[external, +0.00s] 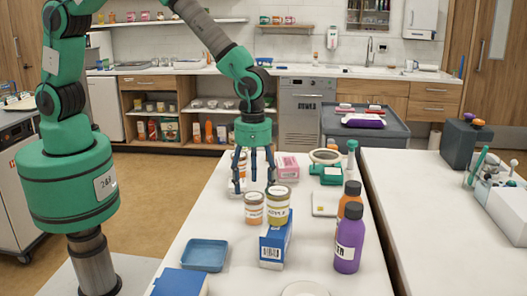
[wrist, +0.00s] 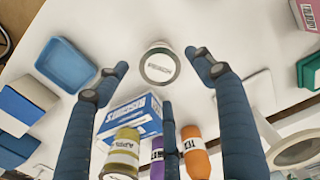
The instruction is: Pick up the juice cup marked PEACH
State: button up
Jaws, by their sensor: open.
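An orange-brown cup with a white label (external: 254,207) stands on the white table, left of the blue box. In the wrist view its round pale lid (wrist: 160,67) shows from above, between the fingertips; I cannot read its lettering surely. My gripper (external: 254,181) is open and empty, fingers pointing down, above and behind this cup; the spread fingers also show in the wrist view (wrist: 162,78). A yellow-brown cup (external: 277,205), seemingly marked APPLE, stands on the blue box and also shows in the wrist view (wrist: 122,153). Another cup is partly hidden behind the fingers.
The blue-and-white box (external: 271,248) is close beside the cup. Orange (external: 350,205) and purple (external: 348,240) bottles stand to the right. A blue tray (external: 205,254) lies nearer, a pink box (external: 288,166) farther back. Bare table (external: 225,222) shows left of the cup.

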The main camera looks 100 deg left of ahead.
aim_at(254, 196)
jog(key=shift+f+b, duration=0.5)
jog(key=shift+f, duration=2.15)
jog(key=shift+c, duration=0.3)
jog(key=c, duration=1.3)
